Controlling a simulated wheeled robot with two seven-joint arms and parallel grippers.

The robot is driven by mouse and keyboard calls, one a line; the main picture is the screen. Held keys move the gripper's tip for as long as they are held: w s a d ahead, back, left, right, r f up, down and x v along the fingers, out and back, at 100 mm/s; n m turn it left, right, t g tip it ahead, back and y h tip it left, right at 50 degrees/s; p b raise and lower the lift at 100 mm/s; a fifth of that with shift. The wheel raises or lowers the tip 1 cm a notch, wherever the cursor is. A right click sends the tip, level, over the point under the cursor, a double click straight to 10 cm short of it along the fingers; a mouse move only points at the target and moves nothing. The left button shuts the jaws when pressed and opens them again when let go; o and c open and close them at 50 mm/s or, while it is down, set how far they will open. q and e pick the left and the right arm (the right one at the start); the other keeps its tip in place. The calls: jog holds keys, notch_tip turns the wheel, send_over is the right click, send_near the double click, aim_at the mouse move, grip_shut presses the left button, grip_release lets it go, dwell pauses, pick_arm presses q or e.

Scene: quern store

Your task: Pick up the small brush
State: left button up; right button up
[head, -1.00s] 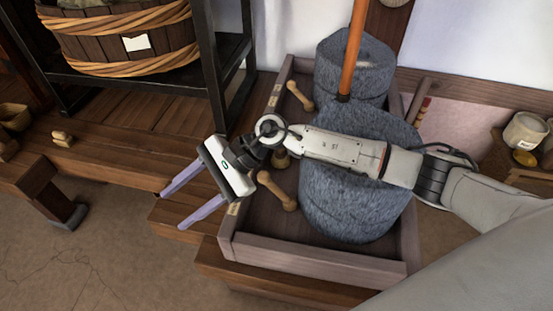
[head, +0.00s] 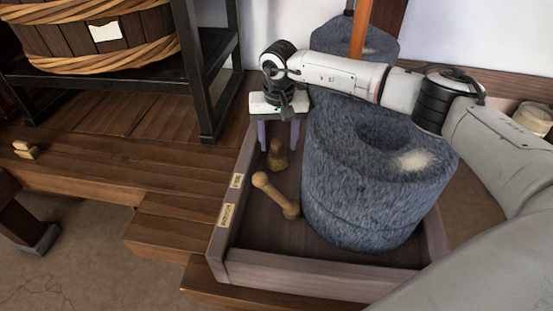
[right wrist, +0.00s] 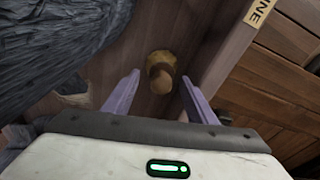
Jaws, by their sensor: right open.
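The small brush (head: 277,157) stands in the wooden tray (head: 320,278), left of the grey stone quern (head: 375,185). It is brown with a paler, wider lower part. In the right wrist view the brush (right wrist: 160,72) shows from above, ahead of the fingertips and roughly midway between them. My right gripper (head: 279,140) points down over the brush with its purple fingers apart and nothing between them. It also shows in the right wrist view (right wrist: 158,90). My left gripper is in neither view.
A wooden pestle-like tool (head: 275,195) lies in the tray close in front of the brush. The stone quern stands close on the right. The tray's left wall bears small labels (head: 227,215). A black shelf (head: 205,75) with a wooden tub (head: 100,40) stands at left.

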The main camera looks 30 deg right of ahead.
aim_at(277, 153)
jog(key=f, duration=0.2)
jog(key=f+b, duration=0.1)
jog(key=w+f+b, duration=0.1)
jog(key=f, duration=0.1)
jog(key=shift+d+f, duration=0.1)
jog(key=shift+f, duration=0.2)
jog(key=shift+c, duration=0.3)
jog(key=c, duration=0.7)
